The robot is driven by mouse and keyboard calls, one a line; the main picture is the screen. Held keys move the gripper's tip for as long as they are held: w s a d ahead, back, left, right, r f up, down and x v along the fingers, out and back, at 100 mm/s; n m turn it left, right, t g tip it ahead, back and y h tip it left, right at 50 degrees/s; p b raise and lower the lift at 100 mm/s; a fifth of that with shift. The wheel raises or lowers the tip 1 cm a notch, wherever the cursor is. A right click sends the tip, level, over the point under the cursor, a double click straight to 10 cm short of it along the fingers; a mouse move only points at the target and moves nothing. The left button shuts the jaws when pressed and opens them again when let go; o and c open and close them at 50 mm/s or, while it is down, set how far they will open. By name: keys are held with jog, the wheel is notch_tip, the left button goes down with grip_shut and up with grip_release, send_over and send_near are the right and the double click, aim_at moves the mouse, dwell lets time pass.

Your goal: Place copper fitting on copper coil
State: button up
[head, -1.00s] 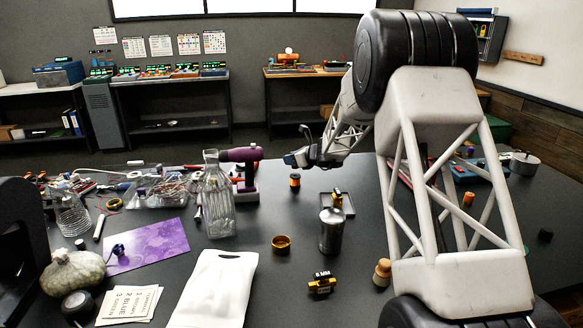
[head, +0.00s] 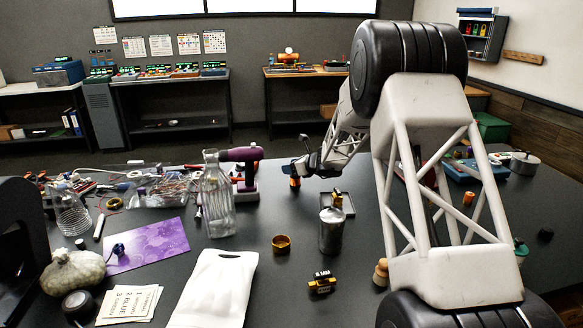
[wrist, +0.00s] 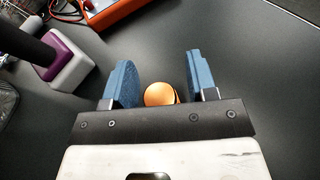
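A small copper-topped cylinder stands upright on the dark table, its orange side (head: 295,183) partly hidden by my gripper (head: 298,171) in the head view. In the wrist view its round copper top (wrist: 160,94) lies between the two blue fingers, with a gap on each side. My gripper is open around it. I cannot tell whether this is the fitting or the coil. A gold-coloured ring (head: 281,244) lies nearer the front. Another small orange cylinder (head: 468,198) stands at the right behind my arm's struts.
A metal canister (head: 331,232) stands in front of my gripper, near a small tray (head: 349,203). A glass bottle (head: 218,205) and a purple-and-white tool (head: 245,180) stand to the left. A white bag (head: 212,288) and a black-yellow block (head: 322,283) lie in front.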

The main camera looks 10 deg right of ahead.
jog(key=shift+r, duration=0.2)
jog(key=shift+s+d+r, duration=0.25)
jog(key=shift+s+d, duration=0.15)
jog(key=shift+d, duration=0.05)
jog(key=v, duration=1)
jog(key=shift+s+d, duration=0.15)
jog(key=shift+s, duration=0.05)
jog(key=shift+r, duration=0.1)
dwell(0.3)
jog(key=s+a+r+n+g+h, duration=0.1)
jog(key=s+a+r+n+g, duration=0.25)
jog(key=s, duration=0.65)
jog(key=s+a+r+n+h, duration=0.1)
jog(key=s+a+r+n, duration=0.25)
jog(key=s+n, duration=0.45)
jog(key=s+a+r+n+g+h, duration=0.1)
jog(key=s+a+r+n+g, duration=0.2)
jog(key=s, duration=0.9)
jog(key=s+d+n+h, duration=0.1)
jog(key=s+n+h, duration=0.2)
jog(key=s, duration=1.2)
jog(key=s+d+n+h, duration=0.2)
jog(key=s+n, duration=0.7)
jog(key=s, duration=0.7)
jog(key=shift+d+f+h, duration=0.15)
jog(key=shift+f+h, duration=0.3)
jog(key=shift+h, duration=0.45)
